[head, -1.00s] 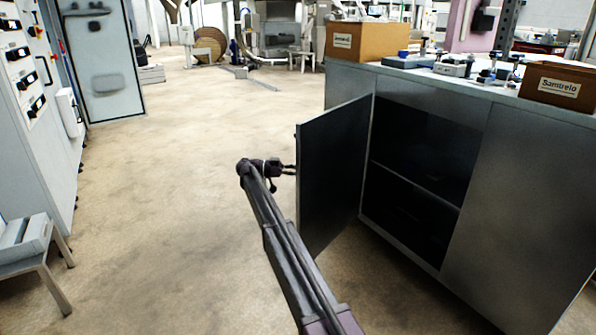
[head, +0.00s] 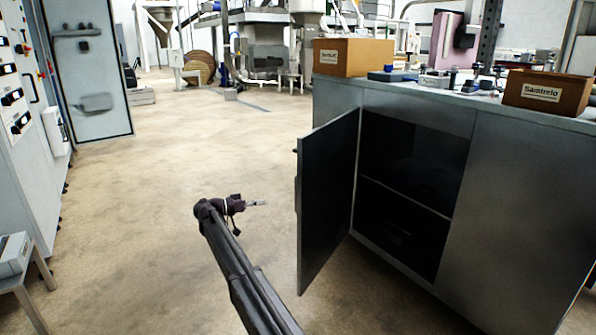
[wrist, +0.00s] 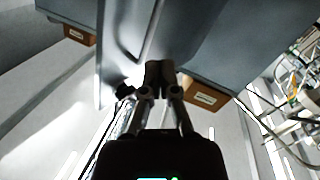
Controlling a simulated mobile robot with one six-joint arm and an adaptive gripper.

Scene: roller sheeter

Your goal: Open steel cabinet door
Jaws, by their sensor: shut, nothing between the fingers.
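The steel cabinet (head: 525,200) stands at the right in the head view. Its left door (head: 328,200) is swung wide open, showing a dark inside with a shelf (head: 405,196). Its right door is closed. My gripper (head: 262,203) is to the left of the open door's free edge, apart from it and empty. In the wrist view the gripper (wrist: 160,72) has its fingers together, with the door (wrist: 125,45) beyond and to the left of them.
Cardboard boxes (head: 353,57) (head: 547,92) and small instruments (head: 440,80) sit on the cabinet top. A control panel (head: 22,140) and a small stool (head: 22,262) stand at the left. The floor (head: 190,160) between is clear.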

